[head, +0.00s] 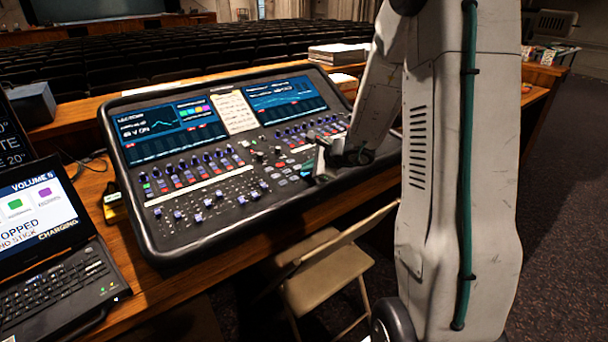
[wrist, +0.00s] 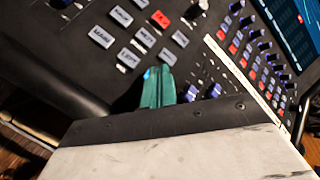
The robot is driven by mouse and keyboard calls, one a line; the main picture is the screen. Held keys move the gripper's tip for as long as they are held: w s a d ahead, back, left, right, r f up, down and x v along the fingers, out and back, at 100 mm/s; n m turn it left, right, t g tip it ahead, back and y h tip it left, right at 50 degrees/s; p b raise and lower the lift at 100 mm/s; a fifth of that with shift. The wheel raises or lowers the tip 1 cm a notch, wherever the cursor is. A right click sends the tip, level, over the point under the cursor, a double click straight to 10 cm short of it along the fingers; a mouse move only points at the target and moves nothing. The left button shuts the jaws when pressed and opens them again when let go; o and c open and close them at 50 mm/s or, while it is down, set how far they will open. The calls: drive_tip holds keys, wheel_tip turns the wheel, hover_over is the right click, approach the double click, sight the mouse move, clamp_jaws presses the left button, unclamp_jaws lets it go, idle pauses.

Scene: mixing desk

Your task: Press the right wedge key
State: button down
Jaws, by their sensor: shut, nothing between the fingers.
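The mixing console (head: 222,212) stands on the desk with a block of pale grey keys near its front right. In the wrist view these grey keys (wrist: 128,57) sit just beyond my fingertips, with a red key (wrist: 160,19) among them. Their lettering is too blurred to tell which is the right wedge key. My gripper (wrist: 158,72) has its teal fingers together, empty, with the tips close to the lowest grey key (wrist: 167,57). I cannot tell whether they touch it. In the head view my gripper (head: 322,178) is over the console's right front part.
Faders and knobs (wrist: 235,45) lie right of the keys in the wrist view. A laptop (head: 50,240) stands left of the console, a folding chair (head: 325,272) in front. Books (head: 338,53) lie behind it. Dark carpet (head: 560,200) is open at right.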

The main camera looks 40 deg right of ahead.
sight(310, 178)
drive_tip(key=shift+r, duration=0.6)
drive_tip(key=shift+s+r, duration=0.15)
drive_tip(key=shift+r, duration=1.1)
drive_tip(key=shift+s+r, duration=0.15)
drive_tip(key=shift+r, duration=1.05)
